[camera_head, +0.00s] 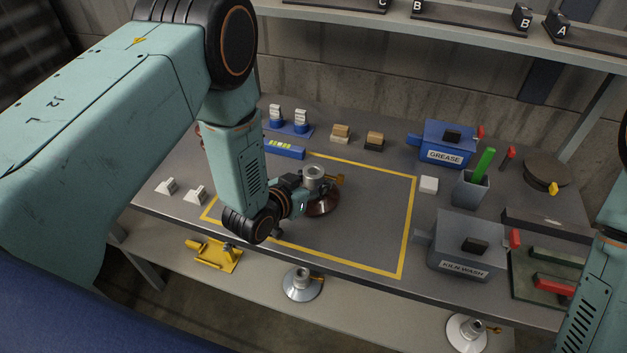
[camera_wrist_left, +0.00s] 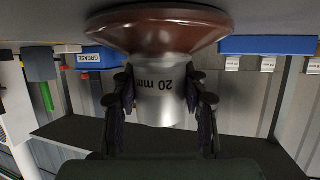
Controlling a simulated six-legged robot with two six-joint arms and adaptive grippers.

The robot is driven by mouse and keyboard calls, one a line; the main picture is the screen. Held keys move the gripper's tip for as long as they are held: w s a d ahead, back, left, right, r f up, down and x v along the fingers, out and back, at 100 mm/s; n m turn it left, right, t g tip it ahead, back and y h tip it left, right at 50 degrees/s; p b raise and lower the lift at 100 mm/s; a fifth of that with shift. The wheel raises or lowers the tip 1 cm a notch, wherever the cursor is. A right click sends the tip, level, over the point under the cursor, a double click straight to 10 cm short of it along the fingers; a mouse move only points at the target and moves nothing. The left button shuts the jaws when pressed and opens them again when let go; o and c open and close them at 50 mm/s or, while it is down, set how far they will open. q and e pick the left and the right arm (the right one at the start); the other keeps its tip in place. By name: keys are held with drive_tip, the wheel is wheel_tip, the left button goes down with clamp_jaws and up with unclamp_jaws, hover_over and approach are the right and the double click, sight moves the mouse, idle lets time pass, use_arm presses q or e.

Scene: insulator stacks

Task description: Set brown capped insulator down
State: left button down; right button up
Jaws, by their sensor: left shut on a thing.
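The brown capped insulator (camera_head: 322,207) has a brown disc below and a grey metal cap on top. It is inside the yellow outline (camera_head: 409,228) on the grey table, upright in the head view. My left gripper (camera_head: 312,184) is shut on its cap, with one finger at each side. In the left wrist view, the picture is upside down; the insulator (camera_wrist_left: 160,32) shows its cap marked "20 mm" between the fingers of my left gripper (camera_wrist_left: 160,88). The disc is at or very near the table top; I cannot tell whether it touches. My right gripper is out of view.
A blue GREASE box (camera_head: 446,143), a grey KILN WASH box (camera_head: 466,245) and a cup (camera_head: 470,189) stand to the right. A white block (camera_head: 429,184) lies outside the outline. Two insulators (camera_head: 301,284) are on the lower shelf. The outline's right half is clear.

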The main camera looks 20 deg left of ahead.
use_arm(q)
drive_tip(key=shift+w, duration=0.1)
drive_tip(key=c, duration=0.9)
unclamp_jaws()
drive_tip(key=shift+w+d+f, duration=0.1)
drive_tip(key=shift+f, duration=0.1)
drive_tip(key=shift+o, duration=1)
drive_tip(key=shift+r, duration=0.1)
drive_tip(key=shift+r, duration=0.2)
drive_tip(key=v, duration=1.2)
drive_tip(key=shift+p, duration=0.4)
